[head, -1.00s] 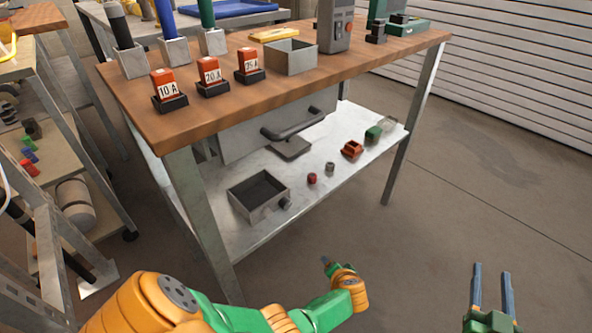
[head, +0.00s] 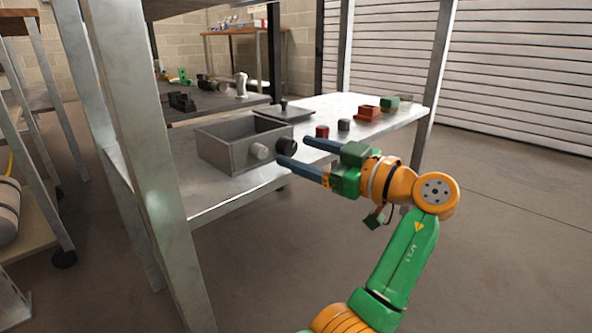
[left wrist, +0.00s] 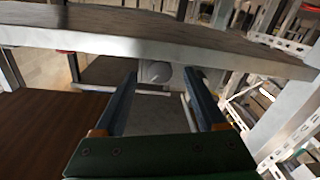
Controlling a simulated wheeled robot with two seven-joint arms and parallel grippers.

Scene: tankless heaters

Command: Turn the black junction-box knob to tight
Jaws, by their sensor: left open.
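The grey open-topped junction box (head: 222,155) stands on the lower shelf in the head view. The black knob (head: 287,145) is on its right side, and a light grey round fitting (head: 259,151) sits on its front. My left gripper (head: 293,150) is open. Its two blue fingers point left at the black knob, one tip below it and one above to its right. I cannot tell whether they touch it. In the left wrist view, the open fingers (left wrist: 160,74) have a pale rounded shape (left wrist: 156,71) beyond them. My right gripper is out of view.
The metal shelf (head: 215,195) has a table leg (head: 140,140) at its front left. A flat dark plate with a handle (head: 284,113) lies behind the box. A red cap (head: 322,131), a grey cap (head: 344,125) and a brown-red block (head: 368,113) lie to the right.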

